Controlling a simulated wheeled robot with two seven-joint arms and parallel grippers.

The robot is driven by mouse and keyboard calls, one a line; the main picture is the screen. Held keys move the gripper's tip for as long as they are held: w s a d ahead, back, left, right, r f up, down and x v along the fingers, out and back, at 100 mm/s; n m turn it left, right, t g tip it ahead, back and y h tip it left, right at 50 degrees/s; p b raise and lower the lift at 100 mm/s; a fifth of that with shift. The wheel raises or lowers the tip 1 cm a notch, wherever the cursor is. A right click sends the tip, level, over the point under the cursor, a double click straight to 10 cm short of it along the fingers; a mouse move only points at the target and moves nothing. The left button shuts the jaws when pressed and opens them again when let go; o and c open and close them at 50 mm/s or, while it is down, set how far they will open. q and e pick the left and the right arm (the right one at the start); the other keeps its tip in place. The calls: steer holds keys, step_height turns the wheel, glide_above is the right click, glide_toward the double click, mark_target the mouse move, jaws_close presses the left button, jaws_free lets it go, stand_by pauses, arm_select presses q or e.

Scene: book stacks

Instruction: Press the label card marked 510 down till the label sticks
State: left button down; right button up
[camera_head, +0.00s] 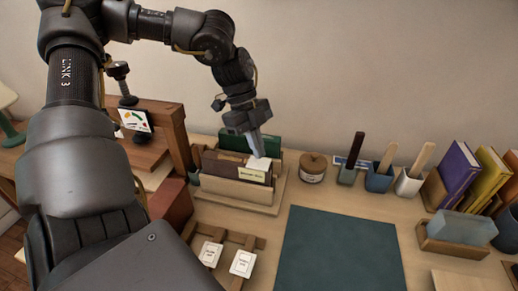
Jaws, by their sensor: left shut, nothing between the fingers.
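My left gripper (257,152) points down, shut and empty, with its tips at the top edge of a white card (259,163). The card stands in a wooden file box (238,189) among brown and green dividers. I cannot tell if the tips touch it. A cream label (251,175) with dark writing is on the front of the divider just below. Two more white cards lie on a wooden rack in front, one on the left (210,254) and one on the right (242,263). The writing is too small to tell which card is marked 510. My right gripper is out of view.
A round lidded pot (313,168) and several cups with wooden-handled tools stand right of the box. A dark green mat (340,252) lies clear in front. Purple and yellow books (457,170) and a pale blue block (459,226) are at the right.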

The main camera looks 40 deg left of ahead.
mark_target(258, 162)
arm_select(q)
steer(key=shift+r+p, duration=0.35)
steer(key=shift+r, duration=0.35)
steer(key=shift+r+p, duration=1.2)
steer(key=shift+r, duration=0.65)
